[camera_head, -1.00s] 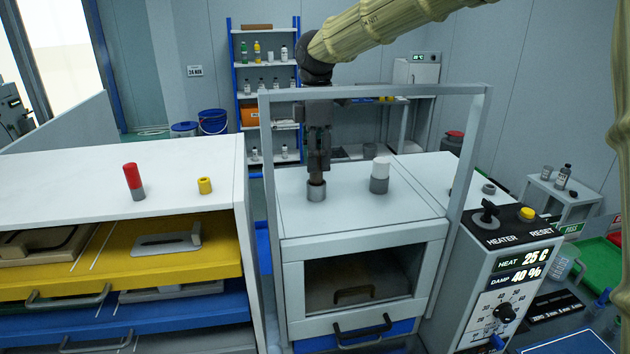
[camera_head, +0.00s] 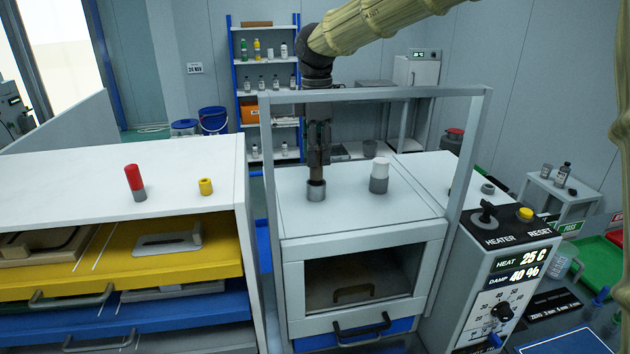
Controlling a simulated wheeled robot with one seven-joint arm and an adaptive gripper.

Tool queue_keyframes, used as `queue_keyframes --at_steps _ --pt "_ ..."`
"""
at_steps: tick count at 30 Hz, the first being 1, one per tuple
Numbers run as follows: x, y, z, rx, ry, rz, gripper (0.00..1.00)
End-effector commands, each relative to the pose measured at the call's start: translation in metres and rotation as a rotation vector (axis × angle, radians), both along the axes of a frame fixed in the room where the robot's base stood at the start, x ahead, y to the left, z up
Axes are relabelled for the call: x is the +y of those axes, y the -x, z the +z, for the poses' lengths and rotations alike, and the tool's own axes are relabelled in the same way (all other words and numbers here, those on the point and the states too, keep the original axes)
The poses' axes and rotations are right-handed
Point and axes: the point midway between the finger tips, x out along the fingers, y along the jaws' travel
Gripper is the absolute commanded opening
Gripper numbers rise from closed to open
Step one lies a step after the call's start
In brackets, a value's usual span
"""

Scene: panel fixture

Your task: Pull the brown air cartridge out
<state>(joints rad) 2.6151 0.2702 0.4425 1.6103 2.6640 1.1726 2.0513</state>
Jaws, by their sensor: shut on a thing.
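The brown air cartridge (camera_head: 316,183) stands upright at a grey round socket (camera_head: 316,195) on the white cabinet top. My gripper (camera_head: 318,162) points straight down from above and is shut on the cartridge's upper part. The fingers hide much of the cartridge. Its lower end meets the socket's rim, and I cannot tell how much of it sits inside.
A white cartridge (camera_head: 381,167) stands in another grey socket to the right. A grey frame (camera_head: 375,94) arches over the cabinet, close around my arm.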

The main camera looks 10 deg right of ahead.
Motion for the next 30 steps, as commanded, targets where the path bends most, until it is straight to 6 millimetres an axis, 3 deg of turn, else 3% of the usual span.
queue_keyframes --at_steps 16,30 --pt "0.000 0.000 0.005 -0.001 0.000 0.000 0.06" --pt "0.000 0.000 0.032 -0.001 -0.001 0.000 0.06"
